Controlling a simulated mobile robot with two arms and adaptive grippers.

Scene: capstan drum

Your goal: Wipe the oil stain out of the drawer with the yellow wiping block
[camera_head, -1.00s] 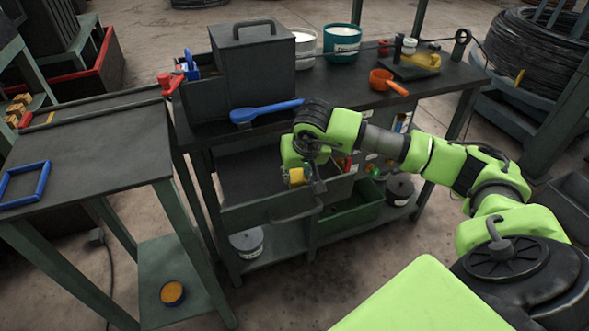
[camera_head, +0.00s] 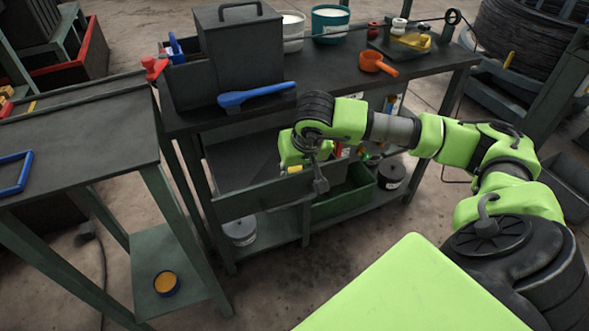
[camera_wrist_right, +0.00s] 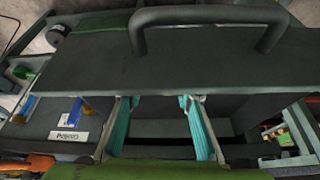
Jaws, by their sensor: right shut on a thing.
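The drawer (camera_head: 235,203) stands pulled out under the workbench, and its dark floor shows left of my right arm. My right gripper (camera_head: 303,172) points down at the right part of the drawer. A small yellow patch of the wiping block (camera_head: 294,169) shows at its fingers; the rest is hidden by the gripper. In the right wrist view, the teal fingers (camera_wrist_right: 160,130) stand apart, and the drawer's front panel with its handle (camera_wrist_right: 210,18) lies above them. The block is not clear there. I cannot make out the oil stain. My left gripper is not in view.
On the workbench are a blue scoop (camera_head: 255,94), a dark box (camera_head: 240,55), an orange scoop (camera_head: 376,64) and a teal tub (camera_head: 330,24). A green crate (camera_head: 345,197) stands on the lower shelf. A side table (camera_head: 80,145) stands left.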

